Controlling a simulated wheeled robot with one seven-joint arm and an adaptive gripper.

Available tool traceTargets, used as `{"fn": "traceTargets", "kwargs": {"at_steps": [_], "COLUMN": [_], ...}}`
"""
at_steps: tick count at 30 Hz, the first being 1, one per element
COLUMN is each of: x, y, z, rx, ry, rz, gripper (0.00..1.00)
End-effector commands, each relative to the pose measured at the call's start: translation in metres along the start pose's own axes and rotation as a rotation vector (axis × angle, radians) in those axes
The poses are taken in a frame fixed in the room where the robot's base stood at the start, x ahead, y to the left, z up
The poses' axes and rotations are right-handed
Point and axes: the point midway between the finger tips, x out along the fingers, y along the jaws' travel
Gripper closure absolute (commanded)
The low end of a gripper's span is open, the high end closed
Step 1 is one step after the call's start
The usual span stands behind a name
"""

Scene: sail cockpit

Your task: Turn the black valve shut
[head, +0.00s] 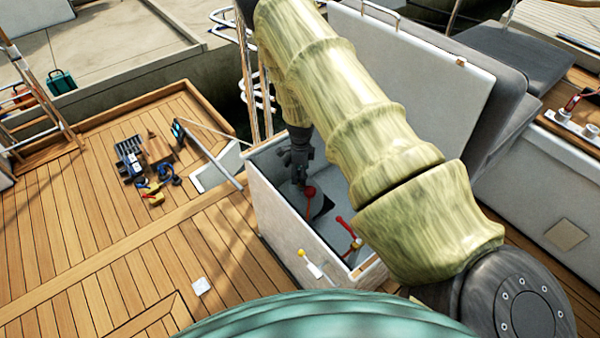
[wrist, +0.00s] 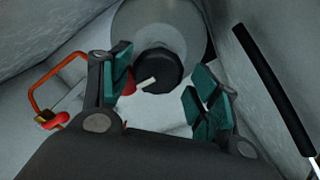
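The black valve (wrist: 158,72) is a round black knob with a white pointer mark, in front of a large grey disc in the wrist view. The mark lies slightly tilted, nearly across the picture. My gripper (wrist: 163,78) is open, its teal-padded fingers left and right of the knob, with gaps visible on both sides. I cannot tell how far off the knob is in depth. In the head view my gripper (head: 299,177) reaches down inside the open white locker (head: 272,205). I cannot make out the knob there.
A red-handled lever (head: 346,228) stands inside the locker. A bent orange-red handle (wrist: 55,78) and a red-yellow fitting (wrist: 52,121) lie left in the wrist view; a black bar (wrist: 272,88) is at right. The locker walls are close around my gripper.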

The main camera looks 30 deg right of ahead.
Motion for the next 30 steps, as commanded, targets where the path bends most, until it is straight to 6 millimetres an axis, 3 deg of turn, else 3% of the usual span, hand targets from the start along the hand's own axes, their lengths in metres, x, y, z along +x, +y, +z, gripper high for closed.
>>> {"fn": "traceTargets", "kwargs": {"at_steps": [14,30], "x": [-0.005,-0.088], "y": [0.001,0.001], "z": [0.001,0.001], "rx": [-0.002,-0.002], "ry": [-0.001,-0.001], "rz": [0.002,0.001], "gripper": [0.28,0.28]}}
